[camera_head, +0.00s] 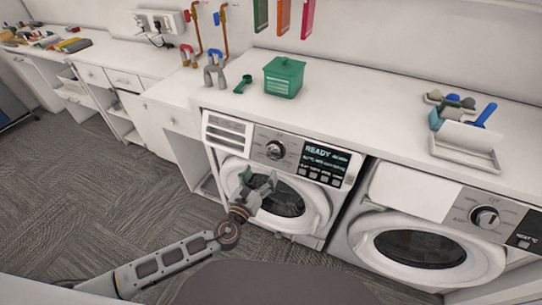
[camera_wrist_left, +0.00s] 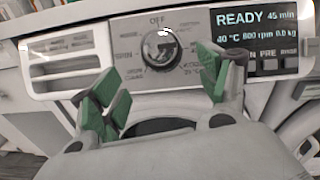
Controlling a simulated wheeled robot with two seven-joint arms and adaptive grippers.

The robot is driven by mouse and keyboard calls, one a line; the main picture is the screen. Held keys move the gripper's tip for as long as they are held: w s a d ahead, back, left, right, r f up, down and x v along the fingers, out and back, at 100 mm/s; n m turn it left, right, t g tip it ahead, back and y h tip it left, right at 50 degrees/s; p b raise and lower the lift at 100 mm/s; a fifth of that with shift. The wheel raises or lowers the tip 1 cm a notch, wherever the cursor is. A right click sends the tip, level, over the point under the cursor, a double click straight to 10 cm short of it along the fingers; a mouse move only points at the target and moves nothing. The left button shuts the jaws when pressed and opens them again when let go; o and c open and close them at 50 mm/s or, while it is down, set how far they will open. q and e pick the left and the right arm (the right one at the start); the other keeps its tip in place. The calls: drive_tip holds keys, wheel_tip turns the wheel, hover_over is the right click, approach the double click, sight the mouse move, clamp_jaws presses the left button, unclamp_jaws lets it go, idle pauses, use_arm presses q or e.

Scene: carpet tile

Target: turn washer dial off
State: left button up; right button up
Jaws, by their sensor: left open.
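The washer (camera_head: 316,208) is the left of two white front-loading machines under the counter. Its round silver dial (camera_head: 275,150) sits on the grey control panel, with OFF printed above it. The dial also shows in the left wrist view (camera_wrist_left: 163,47), ringed by programme labels; I cannot tell surely where its pointer stands. The lit display (camera_wrist_left: 252,32) reads READY 45 min. My left gripper (camera_head: 258,181) is open and empty in front of the washer door, below the dial. In the left wrist view its green-padded fingers (camera_wrist_left: 163,75) are spread, apart from the dial. My right gripper is out of view.
A second machine (camera_head: 375,214) with its own dial (camera_head: 486,217) stands at the right. The white counter (camera_head: 345,95) above holds a green box (camera_head: 284,77), a green scoop (camera_head: 243,84) and a white tray (camera_head: 465,146). Carpeted floor (camera_head: 75,190) lies open at the left.

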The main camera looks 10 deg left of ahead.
sight(272, 155)
use_arm(q)
drive_tip(key=x, duration=0.8)
drive_tip(key=shift+p, duration=0.4)
drive_tip(key=shift+x, duration=0.95)
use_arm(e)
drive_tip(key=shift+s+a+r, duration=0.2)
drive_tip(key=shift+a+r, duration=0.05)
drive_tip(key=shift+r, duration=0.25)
use_arm(q)
drive_tip(key=c, duration=1)
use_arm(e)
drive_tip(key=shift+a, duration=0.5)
